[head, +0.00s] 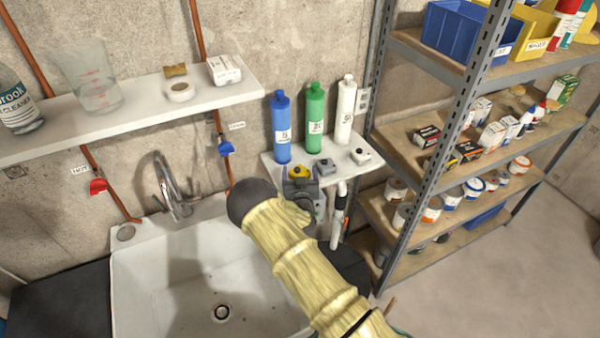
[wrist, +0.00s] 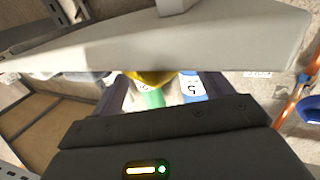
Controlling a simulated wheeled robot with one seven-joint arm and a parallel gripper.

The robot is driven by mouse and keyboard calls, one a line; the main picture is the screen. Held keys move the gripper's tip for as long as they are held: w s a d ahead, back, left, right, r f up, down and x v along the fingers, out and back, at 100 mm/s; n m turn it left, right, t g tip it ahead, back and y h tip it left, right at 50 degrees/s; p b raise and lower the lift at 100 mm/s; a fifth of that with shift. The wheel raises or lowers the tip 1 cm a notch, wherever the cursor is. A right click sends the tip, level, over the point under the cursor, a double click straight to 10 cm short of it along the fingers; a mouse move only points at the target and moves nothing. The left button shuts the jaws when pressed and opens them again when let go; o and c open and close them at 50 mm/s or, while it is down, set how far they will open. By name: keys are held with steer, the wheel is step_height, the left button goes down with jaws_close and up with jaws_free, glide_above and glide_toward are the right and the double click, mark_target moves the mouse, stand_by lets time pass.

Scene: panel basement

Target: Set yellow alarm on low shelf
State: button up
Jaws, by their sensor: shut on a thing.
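The yellow alarm (head: 298,172) is a small yellow piece with a dark spot on top, at the front left of the low white shelf (head: 343,158). My gripper (head: 300,186) is shut on it, at the shelf's front edge. Part of the alarm shows between the dark fingers in the wrist view (wrist: 150,78), where the pale shelf slab (wrist: 200,40) crosses above it. The alarm's lower part is hidden, so I cannot tell whether it touches the shelf.
Blue (head: 281,128), green (head: 314,118) and white (head: 346,110) bottles stand along the shelf's back. A metal rack (head: 455,90) stands right, a sink (head: 200,270) below left, and a longer white shelf (head: 130,115) higher left.

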steer(key=o, duration=1)
steer(key=shift+o, duration=0.2)
steer(key=shift+r, duration=0.1)
steer(key=shift+s, duration=0.35)
steer(key=s+b, duration=0.4)
steer(key=s, duration=0.7)
steer(key=shift+s+b, duration=0.2)
steer(key=shift+b, duration=0.1)
